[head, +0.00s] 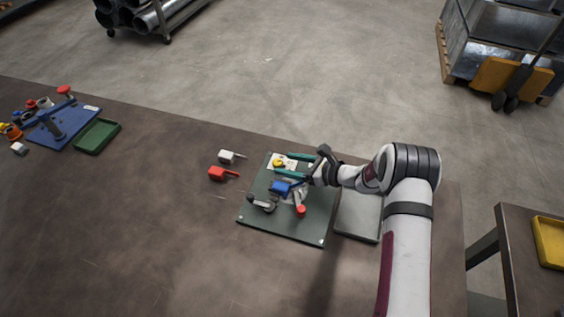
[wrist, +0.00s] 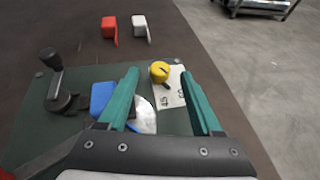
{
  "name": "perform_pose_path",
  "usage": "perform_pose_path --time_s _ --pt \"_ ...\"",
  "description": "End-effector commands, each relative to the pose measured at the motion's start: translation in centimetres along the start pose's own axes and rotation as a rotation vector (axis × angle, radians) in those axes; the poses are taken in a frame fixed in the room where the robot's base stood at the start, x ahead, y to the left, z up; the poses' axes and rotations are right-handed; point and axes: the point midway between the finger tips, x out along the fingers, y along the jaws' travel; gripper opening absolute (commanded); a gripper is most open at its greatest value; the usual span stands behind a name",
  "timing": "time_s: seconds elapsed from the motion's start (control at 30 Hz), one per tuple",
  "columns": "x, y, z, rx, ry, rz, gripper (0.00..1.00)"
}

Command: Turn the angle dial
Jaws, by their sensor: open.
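The angle dial is a yellow knob (wrist: 160,71) with a dark pointer, beside a white plate (wrist: 170,92) marked with numbers, one reading 45. In the head view the yellow knob (head: 278,163) is at the far part of a green board (head: 286,231). My gripper (wrist: 159,74) is open, with teal fingers on either side of the knob in the wrist view. No contact shows, and I cannot tell how high the tips are above the board. In the head view my gripper (head: 282,163) reaches in from the right over the board.
The board also carries a blue block (head: 280,187), a black-knobbed crank (wrist: 57,85) and a red knob (head: 301,211). A red piece (head: 217,174) and a white piece (head: 227,156) lie left of it. A grey tray (head: 359,216) stands right. The table's left middle is clear.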

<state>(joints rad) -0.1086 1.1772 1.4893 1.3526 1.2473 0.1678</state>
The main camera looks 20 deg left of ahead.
Motion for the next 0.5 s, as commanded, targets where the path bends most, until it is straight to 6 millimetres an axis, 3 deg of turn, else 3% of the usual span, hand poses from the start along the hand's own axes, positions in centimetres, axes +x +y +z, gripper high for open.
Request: perform_pose_path --time_s 0.2,0.5 --pt "2.6 0.0 0.0 0.0 -0.001 0.0 0.66" --pt "3.0 0.0 0.0 0.0 -0.001 0.0 0.66"
